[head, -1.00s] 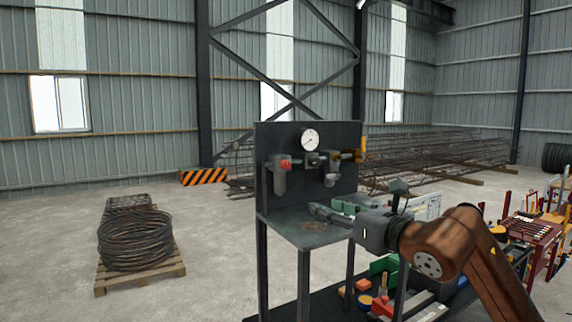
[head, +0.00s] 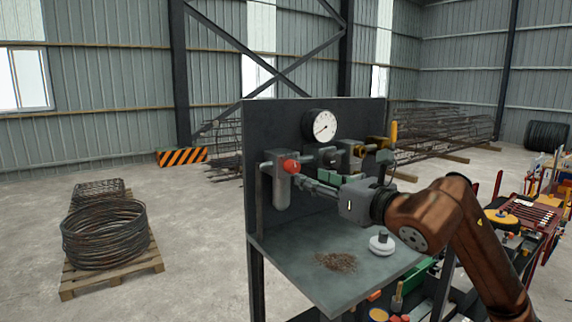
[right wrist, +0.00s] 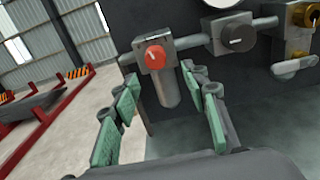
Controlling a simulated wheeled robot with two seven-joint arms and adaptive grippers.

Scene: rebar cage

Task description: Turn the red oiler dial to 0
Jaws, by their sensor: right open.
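The red oiler dial (head: 291,166) is a round knob on the front of a grey block at the left end of the pipe row, above a grey cylindrical bowl (head: 282,192). In the right wrist view the red dial (right wrist: 156,57) shows a pale pointer line; scale marks are too small to read. My right gripper (head: 302,184) is just right of and slightly below the dial in the head view. In the right wrist view its green-padded fingers (right wrist: 160,122) are open and empty, with the dial beyond and above their gap. My left gripper is not in view.
A dark panel with a round gauge (head: 320,125) carries the pipe row, a dark knob (right wrist: 236,38) and brass fittings (head: 360,150). The bench top (head: 300,265) below holds brown scraps (head: 336,261) and a small white-based object (head: 381,243). Wire coils (head: 104,232) lie at left.

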